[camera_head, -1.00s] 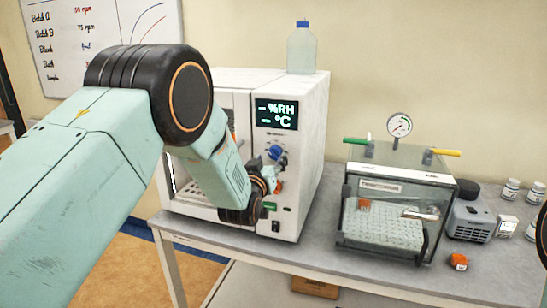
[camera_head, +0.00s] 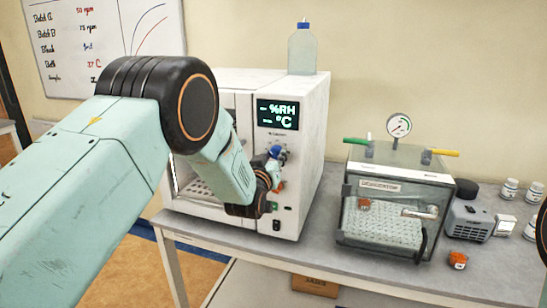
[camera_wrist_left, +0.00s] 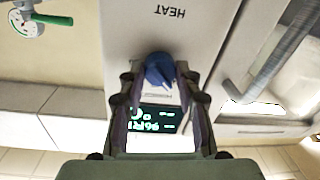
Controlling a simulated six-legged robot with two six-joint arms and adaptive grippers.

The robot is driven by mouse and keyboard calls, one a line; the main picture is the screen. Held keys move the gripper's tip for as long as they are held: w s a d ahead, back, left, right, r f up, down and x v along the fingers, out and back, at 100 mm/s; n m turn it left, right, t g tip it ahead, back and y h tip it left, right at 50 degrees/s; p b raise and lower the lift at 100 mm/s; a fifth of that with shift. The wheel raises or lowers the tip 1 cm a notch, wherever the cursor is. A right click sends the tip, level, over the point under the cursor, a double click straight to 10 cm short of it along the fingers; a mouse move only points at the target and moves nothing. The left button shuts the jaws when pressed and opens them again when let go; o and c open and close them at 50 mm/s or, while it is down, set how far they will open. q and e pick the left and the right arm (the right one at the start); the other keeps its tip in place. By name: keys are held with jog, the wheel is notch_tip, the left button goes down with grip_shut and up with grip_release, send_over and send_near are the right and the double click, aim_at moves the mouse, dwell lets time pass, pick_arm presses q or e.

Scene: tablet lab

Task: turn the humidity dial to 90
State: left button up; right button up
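The white chamber (camera_head: 305,140) stands on the bench, with a dark display (camera_head: 278,114) showing %RH and °C in green. The display also shows, upside down, in the left wrist view (camera_wrist_left: 158,119), with dashes beside the units. A blue dial (camera_head: 277,152) sits below the display. In the left wrist view the blue dial (camera_wrist_left: 160,70) lies between the two fingers of my left gripper (camera_wrist_left: 162,80), with a gap visible on each side. In the head view my left gripper (camera_head: 271,168) is at the panel, partly hidden by its wrist. My right gripper is out of view.
A clear desiccator box (camera_head: 385,215) with a gauge (camera_head: 399,125) stands to the right of the chamber. A bottle (camera_head: 302,50) stands on the chamber. A grey pump (camera_head: 470,220), an orange object (camera_head: 458,260) and small bottles sit further right on the bench.

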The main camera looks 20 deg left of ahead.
pick_arm(q)
jog(key=shift+a, duration=0.1)
jog(key=shift+c, duration=1.4)
jog(key=shift+w+d, duration=0.1)
jog(key=shift+d, duration=0.1)
jog(key=shift+c, duration=1)
jog(key=shift+a, duration=0.15)
